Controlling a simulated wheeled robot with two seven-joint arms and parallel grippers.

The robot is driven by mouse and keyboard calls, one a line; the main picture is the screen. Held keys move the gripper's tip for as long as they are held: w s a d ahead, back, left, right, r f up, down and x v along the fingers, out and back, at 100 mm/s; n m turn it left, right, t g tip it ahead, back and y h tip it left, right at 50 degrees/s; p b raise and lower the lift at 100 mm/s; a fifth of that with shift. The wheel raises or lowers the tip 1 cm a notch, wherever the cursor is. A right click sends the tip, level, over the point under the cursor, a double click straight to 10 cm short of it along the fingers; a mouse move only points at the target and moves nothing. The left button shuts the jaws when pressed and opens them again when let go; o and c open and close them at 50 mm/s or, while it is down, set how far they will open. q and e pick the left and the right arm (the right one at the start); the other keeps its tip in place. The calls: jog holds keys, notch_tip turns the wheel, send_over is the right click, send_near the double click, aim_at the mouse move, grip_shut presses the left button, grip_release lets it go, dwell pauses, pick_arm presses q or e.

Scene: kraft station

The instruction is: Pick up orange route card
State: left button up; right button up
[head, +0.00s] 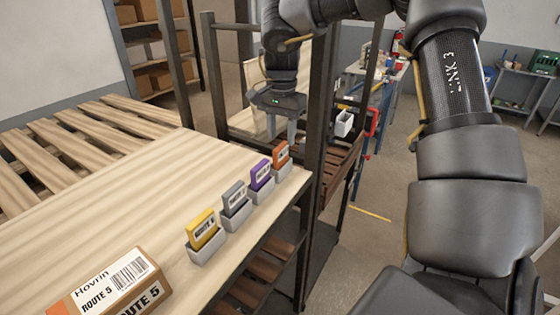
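The orange route card (281,155) stands upright in a small grey holder (283,173) at the far end of a row on the wooden table (110,215). My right gripper (282,136) is just above the orange card, fingers pointing down. Its two fingers are apart, with a gap between them, and the card appears below their tips. I cannot tell from this angle whether the fingers touch it. My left gripper is out of the picture.
Purple (261,175), grey (234,196) and yellow (202,230) cards stand in their own holders nearer me. A cardboard box (112,285) marked Route 5 lies at the front left. A dark rack post (314,140) rises close beside the gripper.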

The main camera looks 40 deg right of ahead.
aim_at(281, 146)
jog(key=shift+s+f, duration=0.15)
notch_tip(281, 146, down, 5)
jog(key=shift+a+r+p, duration=0.1)
jog(key=shift+p, duration=0.7)
jog(key=shift+c, duration=0.8)
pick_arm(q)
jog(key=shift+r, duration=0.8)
pick_arm(e)
grip_shut()
